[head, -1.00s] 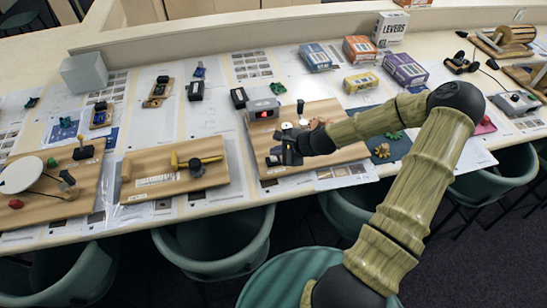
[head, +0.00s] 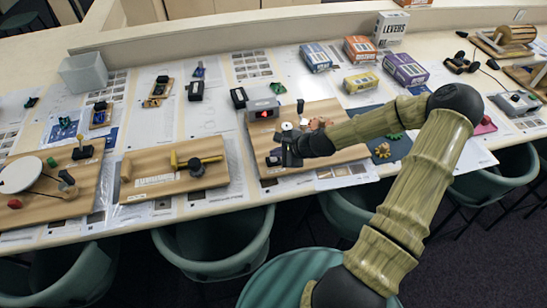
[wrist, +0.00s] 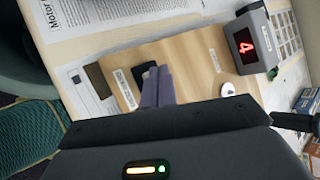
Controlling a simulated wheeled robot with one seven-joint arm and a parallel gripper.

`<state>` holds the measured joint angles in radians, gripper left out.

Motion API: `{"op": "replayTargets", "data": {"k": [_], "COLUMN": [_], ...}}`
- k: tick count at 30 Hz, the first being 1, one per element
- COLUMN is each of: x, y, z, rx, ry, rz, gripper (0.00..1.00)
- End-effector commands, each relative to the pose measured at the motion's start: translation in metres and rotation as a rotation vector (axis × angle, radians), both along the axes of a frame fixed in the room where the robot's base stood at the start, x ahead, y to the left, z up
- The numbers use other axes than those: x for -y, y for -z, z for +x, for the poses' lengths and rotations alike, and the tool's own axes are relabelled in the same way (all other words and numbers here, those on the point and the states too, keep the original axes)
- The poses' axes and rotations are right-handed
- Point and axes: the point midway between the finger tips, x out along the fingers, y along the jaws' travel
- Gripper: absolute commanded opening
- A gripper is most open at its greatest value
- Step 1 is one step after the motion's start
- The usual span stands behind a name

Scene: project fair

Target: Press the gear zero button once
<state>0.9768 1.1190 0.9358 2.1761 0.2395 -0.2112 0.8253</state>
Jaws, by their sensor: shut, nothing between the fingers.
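The gear board (head: 335,110) is a wooden panel on the table, with a grey counter box (head: 262,108) at its back left. In the wrist view the counter box (wrist: 250,42) shows a red 4. A small black block (wrist: 146,70), probably the gear zero button, sits on the board (wrist: 190,60) beside a white label (wrist: 125,88) too small to read. It also shows in the head view (head: 273,159). My gripper (head: 288,160) is shut and empty. Its fingertips (wrist: 157,70) overlap the block's edge in the wrist view; I cannot tell whether they touch it.
A white disc (wrist: 228,89) lies on the board near the counter box. A board with a hammer-like piece (head: 205,160) lies to the left. Coloured boxes (head: 404,70) stand at the back right. Green chairs (head: 215,245) line the table's front edge.

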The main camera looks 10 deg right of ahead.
Motion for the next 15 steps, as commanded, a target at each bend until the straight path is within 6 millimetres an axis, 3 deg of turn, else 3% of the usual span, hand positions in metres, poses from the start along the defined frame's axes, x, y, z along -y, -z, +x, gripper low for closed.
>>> {"op": "replayTargets", "data": {"k": [15], "x": [0.0001], "y": [0.0056], "z": [0.0000], "rx": [0.000], "ry": [0.000], "rz": [0.000], "gripper": [0.00]}}
